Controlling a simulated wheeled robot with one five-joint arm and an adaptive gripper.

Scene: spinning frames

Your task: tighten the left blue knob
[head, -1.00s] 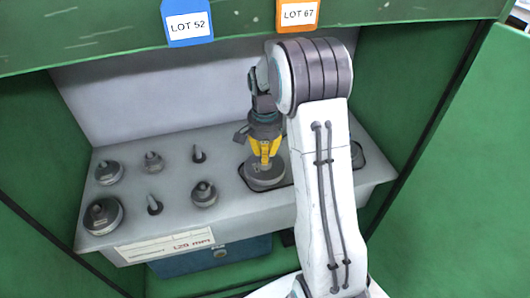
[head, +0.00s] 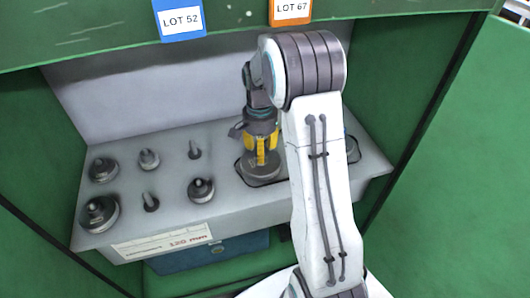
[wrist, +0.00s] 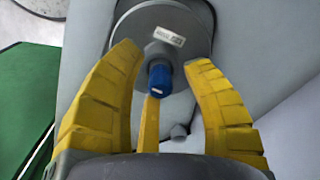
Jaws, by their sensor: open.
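A blue knob (wrist: 158,78) shows in the wrist view on top of a round grey piece (wrist: 162,28) with a small white label. My gripper (wrist: 163,66) has yellow fingers that stand open around the knob, with gaps on both sides. In the head view my gripper (head: 262,152) points down over the round grey piece (head: 261,170), in a dark-edged recess on the grey shelf (head: 222,220). The knob is hidden there by the fingers. I cannot tell whether any finger touches the knob.
Several grey knobbed pieces stand on the left of the shelf, the nearest at the front (head: 100,213). A blue box (head: 215,252) sits under the shelf. Green walls (head: 445,180) close in the sides. LOT 52 (head: 180,20) and LOT 67 (head: 291,10) tags hang above.

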